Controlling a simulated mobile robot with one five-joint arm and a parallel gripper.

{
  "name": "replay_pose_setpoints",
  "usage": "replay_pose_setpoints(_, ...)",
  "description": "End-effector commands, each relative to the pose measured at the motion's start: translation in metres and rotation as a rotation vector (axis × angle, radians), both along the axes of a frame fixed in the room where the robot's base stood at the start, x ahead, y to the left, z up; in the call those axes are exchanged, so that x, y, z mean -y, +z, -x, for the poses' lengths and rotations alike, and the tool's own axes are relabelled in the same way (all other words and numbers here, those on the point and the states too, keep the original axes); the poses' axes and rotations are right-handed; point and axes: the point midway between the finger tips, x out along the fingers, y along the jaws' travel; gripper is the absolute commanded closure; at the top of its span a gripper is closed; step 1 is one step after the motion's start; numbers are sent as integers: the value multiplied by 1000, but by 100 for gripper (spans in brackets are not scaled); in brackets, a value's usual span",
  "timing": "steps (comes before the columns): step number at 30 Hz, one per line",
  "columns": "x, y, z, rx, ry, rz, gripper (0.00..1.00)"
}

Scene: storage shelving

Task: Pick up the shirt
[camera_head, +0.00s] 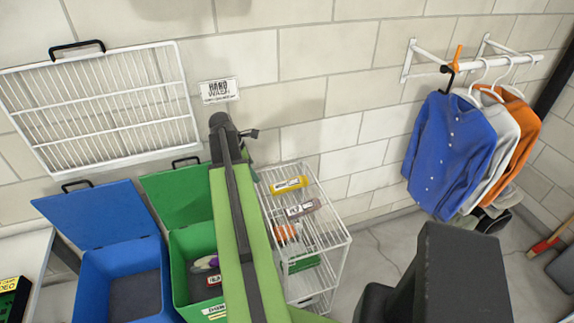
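Three shirts hang on hangers from a white wall rail (525,57) at the upper right. A blue buttoned shirt (449,152) is foremost, on a black hanger. A light grey shirt (500,132) and an orange shirt (524,122) hang behind it, partly hidden. My green arm rises through the middle of the view. Its far dark end, where my gripper (248,134) seems to be, is well left of the shirts and apart from them. I cannot make out its fingers clearly.
A white wire rack (330,240) holding small goods stands right of my arm. Blue (122,287) and green (186,249) lidded bins stand at left. A white wire grid (104,108) is at the wall. Dark shoes (492,219) sit below the shirts. Bare floor (385,245) shows between rack and shirts.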

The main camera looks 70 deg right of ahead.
Motion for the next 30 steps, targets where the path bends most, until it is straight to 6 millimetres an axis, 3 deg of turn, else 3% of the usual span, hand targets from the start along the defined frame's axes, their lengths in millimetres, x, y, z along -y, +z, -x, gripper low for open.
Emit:
replay_pose_setpoints(1, 20, 22, 23, -24, 16, -6, 23)
replay_pose_setpoints(4, 39, 30, 50, -61, 53, -15, 23)
replay_pose_setpoints(11, 45, 23, 59, -73, 70, -20, 23)
replay_pose_setpoints(14, 47, 9, 62, -72, 69, -19, 23)
replay_pose_setpoints(27, 71, -81, 86, -72, 69, -19, 23)
replay_pose_setpoints(30, 75, -88, 90, -71, 69, -18, 23)
